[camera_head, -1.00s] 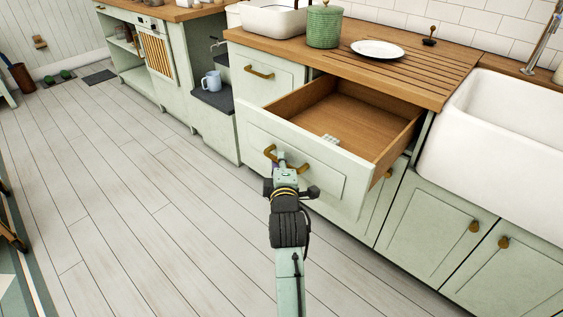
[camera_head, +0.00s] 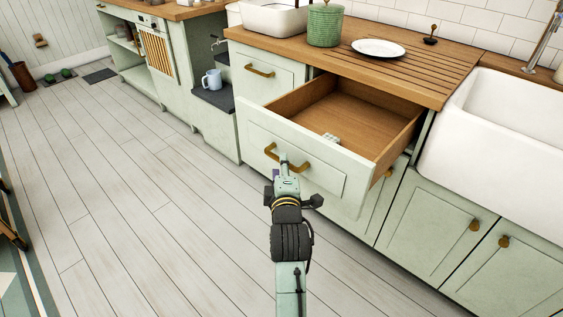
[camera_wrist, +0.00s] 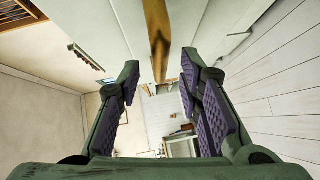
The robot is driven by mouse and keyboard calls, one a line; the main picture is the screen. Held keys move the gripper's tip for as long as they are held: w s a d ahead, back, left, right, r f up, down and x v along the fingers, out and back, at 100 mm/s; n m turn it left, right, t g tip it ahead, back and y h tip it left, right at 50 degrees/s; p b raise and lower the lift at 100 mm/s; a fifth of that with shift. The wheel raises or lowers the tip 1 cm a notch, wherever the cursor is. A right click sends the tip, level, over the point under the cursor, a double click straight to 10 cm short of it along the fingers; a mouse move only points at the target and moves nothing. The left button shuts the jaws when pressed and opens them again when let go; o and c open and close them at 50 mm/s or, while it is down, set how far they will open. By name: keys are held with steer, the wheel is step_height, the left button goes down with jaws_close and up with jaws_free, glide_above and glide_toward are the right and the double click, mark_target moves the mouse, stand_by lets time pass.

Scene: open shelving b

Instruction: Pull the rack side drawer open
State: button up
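The rack side drawer (camera_head: 335,182) stands well out from the cabinet under the grooved wooden worktop, its wooden inside showing. Its brass handle (camera_head: 302,166) is on the pale green front; in the wrist view the handle (camera_wrist: 157,30) shows at the top centre. My gripper (camera_head: 281,167) is in front of the handle in the head view. In the wrist view my gripper (camera_wrist: 159,65) has its two purple-padded fingers wide apart, with nothing clamped between them. The handle lies around or just beyond the fingertips; I cannot tell if they touch.
A green canister (camera_head: 325,27) and a white plate (camera_head: 378,49) stand on the worktop. A white sink (camera_head: 510,120) is at right. A blue mug (camera_head: 211,80) stands at left. The wooden floor (camera_head: 140,210) is clear.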

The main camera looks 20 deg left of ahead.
steer(key=v, duration=0.4)
steer(key=shift+r, duration=0.15)
